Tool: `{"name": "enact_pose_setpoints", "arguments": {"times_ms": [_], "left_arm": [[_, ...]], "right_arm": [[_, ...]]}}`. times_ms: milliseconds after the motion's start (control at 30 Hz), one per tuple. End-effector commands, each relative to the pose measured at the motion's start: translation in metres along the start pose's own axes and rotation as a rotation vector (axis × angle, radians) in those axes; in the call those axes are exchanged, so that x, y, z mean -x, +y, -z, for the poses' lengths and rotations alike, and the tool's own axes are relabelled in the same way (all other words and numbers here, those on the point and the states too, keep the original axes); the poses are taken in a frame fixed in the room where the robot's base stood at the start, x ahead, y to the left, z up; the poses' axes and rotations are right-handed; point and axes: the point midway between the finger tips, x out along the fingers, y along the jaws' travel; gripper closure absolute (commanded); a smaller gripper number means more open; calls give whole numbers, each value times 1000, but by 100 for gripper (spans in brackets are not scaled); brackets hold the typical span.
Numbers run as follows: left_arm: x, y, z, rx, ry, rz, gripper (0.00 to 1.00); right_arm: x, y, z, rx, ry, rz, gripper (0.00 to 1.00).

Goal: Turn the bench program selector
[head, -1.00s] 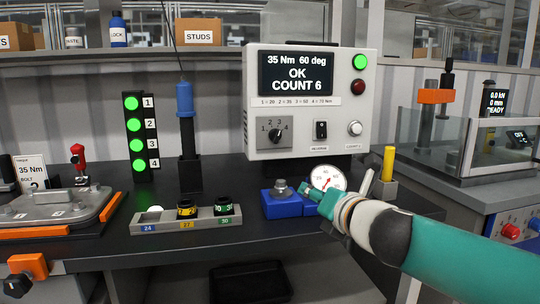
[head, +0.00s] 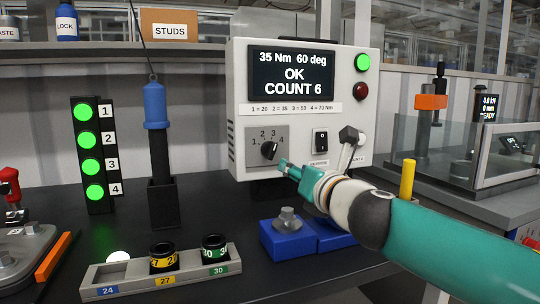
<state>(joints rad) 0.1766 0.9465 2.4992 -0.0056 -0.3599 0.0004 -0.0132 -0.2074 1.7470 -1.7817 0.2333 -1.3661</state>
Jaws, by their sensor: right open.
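The program selector (head: 269,151) is a dark knob on a grey square plate marked 1 to 4, low on the left of the white controller box (head: 300,190). Which number its pointer faces is too small to tell. The controller's screen (head: 291,75) reads "35 Nm 60 deg OK COUNT 6". My right gripper (head: 286,168) has teal fingers and is open, just below and right of the knob. Whether it touches the knob cannot be told. My left gripper is not in view.
A black rocker switch (head: 321,141) is right of the selector, close above my right gripper. Blue blocks (head: 287,240) stand on the bench below. A socket tray (head: 190,275), a blue-topped tool (head: 155,105) and a green light stack (head: 91,155) are left.

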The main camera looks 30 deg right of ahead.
Motion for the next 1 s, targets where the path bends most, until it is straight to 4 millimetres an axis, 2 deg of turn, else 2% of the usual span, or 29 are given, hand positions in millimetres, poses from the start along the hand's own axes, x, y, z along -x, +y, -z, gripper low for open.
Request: {"name": "enact_pose_setpoints", "arguments": {"times_ms": [200,600,800,1000], "left_arm": [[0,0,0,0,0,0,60],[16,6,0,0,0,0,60],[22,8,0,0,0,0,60],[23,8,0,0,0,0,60]], "right_arm": [[-43,-3,1,1,1,6,58],[-123,-4,-2,-1,0,8,58],[-143,-5,-2,-1,-1,8,58],[-148,-6,-1,-1,-2,7,58]]}}
